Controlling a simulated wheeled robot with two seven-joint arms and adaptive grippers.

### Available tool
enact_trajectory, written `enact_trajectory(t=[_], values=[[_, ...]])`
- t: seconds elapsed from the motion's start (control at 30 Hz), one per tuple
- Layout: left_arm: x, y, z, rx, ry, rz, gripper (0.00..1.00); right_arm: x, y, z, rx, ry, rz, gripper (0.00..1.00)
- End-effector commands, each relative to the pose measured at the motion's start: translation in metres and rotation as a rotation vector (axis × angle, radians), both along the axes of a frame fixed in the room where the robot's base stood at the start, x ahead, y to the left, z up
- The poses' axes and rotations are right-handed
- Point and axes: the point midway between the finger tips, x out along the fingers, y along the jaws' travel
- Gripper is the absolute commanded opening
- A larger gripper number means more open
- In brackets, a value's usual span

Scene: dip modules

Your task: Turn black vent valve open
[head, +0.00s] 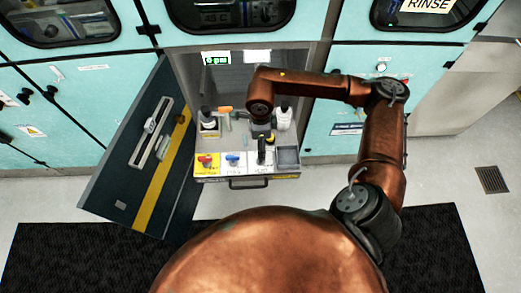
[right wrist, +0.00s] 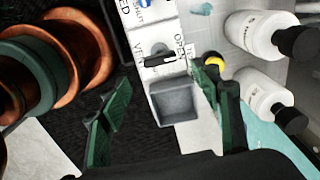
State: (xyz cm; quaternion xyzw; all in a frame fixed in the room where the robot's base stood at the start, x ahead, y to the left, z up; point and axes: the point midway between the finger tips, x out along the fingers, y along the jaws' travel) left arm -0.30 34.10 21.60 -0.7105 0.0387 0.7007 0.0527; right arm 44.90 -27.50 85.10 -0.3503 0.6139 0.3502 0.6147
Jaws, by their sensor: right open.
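The black vent valve is a short black handle (right wrist: 158,60) on a white panel in the right wrist view, with lettering that reads like VENT and OPEN beside it. The handle lies across the panel. In the head view the valve is mostly hidden behind my right gripper (head: 264,150), which hangs over the right part of the drawer's front panel. In the right wrist view my right gripper (right wrist: 165,80) is open, its green-padded fingers wide apart with the handle beyond and between them. It holds nothing. My left gripper is not in view.
The pulled-out drawer also carries a red valve (head: 206,160), a blue valve (head: 233,160) and a grey square recess (head: 288,157). White bottles (right wrist: 255,35) with black caps stand close to the right finger. An open dark door (head: 140,150) stands left of the drawer.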

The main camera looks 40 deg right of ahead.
Motion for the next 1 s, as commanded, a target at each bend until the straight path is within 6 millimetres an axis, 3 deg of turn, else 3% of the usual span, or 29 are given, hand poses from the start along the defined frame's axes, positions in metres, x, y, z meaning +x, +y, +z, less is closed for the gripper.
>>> enact_trajectory(t=[0.1,0.3,1.0], values=[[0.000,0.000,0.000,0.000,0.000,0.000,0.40,0.001,0.000,0.021,0.000,-0.002,0.000,0.58],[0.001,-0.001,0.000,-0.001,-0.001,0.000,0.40,0.000,0.000,0.040,-0.001,-0.001,0.000,0.58],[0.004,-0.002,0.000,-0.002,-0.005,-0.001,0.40,0.000,0.000,0.042,-0.001,0.001,0.000,0.58]])
